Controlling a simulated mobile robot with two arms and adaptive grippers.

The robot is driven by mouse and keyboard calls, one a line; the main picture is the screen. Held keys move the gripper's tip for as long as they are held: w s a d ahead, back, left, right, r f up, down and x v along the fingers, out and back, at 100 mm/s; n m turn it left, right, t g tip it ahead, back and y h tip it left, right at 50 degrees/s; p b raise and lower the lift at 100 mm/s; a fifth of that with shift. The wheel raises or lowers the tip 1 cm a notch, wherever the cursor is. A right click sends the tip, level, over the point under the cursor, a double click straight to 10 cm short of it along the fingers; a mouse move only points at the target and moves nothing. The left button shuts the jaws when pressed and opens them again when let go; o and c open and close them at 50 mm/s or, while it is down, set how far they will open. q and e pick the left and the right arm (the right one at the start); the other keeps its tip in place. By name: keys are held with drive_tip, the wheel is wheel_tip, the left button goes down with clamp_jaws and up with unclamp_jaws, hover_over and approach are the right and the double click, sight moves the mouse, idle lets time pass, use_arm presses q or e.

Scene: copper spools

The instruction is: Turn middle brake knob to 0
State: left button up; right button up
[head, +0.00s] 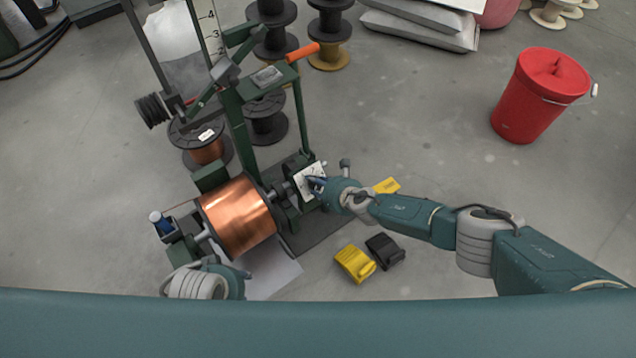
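A green winding machine holds a large copper spool (238,216) on its shaft. A white dial plate (310,181) with dark marks sits at the right end of the shaft. My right gripper (318,184) is right at the plate, its fingertips over its right part. The brake knob is hidden or too small to make out, so I cannot tell its setting or whether the fingers hold it. My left gripper (243,274) is low in the view, just below the copper spool, apart from the dial plate. Its fingers are too small to judge.
A yellow block (355,263) and a black block (385,251) lie on the floor below my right arm. Another yellow item (387,186) lies behind it. A red bin (540,95) stands at right. Dark spools (265,118) stand behind the machine. Floor right of it is mostly clear.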

drive_tip(key=shift+w+d+r+n, duration=0.1)
drive_tip(key=shift+w+r+n, duration=0.15)
drive_tip(key=shift+w+n, duration=0.15)
drive_tip(key=o, duration=1.1)
drive_tip(key=shift+o, duration=0.2)
drive_tip(key=shift+s+f, duration=0.1)
drive_tip(key=shift+s, duration=0.05)
drive_tip(key=shift+s+r, duration=0.25)
drive_tip(key=shift+r, duration=0.35)
drive_tip(key=v, duration=1.1)
drive_tip(key=shift+d+f, duration=0.2)
drive_tip(key=shift+f, duration=0.15)
drive_tip(key=shift+s, duration=0.1)
